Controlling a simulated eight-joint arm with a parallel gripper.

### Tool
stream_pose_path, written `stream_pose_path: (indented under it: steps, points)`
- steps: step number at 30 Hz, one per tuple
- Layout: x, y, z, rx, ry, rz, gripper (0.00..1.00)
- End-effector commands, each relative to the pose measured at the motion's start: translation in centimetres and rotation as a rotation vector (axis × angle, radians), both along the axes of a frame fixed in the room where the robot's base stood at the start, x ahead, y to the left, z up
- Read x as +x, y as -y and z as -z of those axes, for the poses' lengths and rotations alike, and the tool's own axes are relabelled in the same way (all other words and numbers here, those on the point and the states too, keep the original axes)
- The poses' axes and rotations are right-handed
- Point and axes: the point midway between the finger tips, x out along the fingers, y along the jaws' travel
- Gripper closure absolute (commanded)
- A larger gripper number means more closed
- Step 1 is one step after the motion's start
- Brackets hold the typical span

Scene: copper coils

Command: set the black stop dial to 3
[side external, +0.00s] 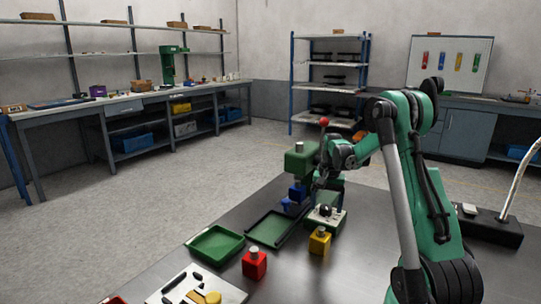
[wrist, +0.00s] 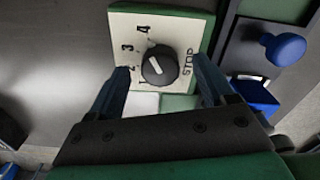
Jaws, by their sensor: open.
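The black stop dial (wrist: 158,65) sits on a cream plate (wrist: 118,22) marked with numbers and the word STOP. A white line on the dial slants toward the upper left, roughly toward the 3; its exact setting is hard to tell. In the wrist view my gripper (wrist: 161,66) is open, one blue-grey finger on each side of the dial, with visible gaps. In the side view my gripper (side external: 322,186) is above the dial plate (side external: 334,221), and the dial (side external: 326,210) shows small and dark there.
A green press-like machine (side external: 300,160) with blue parts stands behind the plate. A blue knob (wrist: 285,48) lies right of it. Yellow (side external: 319,243) and red (side external: 255,265) blocks and green trays (side external: 215,243) stand on the dark table. The table's front middle is clear.

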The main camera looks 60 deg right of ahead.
Motion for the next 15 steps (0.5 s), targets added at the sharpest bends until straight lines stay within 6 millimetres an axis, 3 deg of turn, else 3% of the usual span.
stream_pose_path:
  steps: [9,15]
  points:
    - [0.02,-0.04,0.41,-0.001,0.0,-0.001,0.28]
    - [0.02,-0.04,0.39,-0.001,0.0,-0.001,0.84]
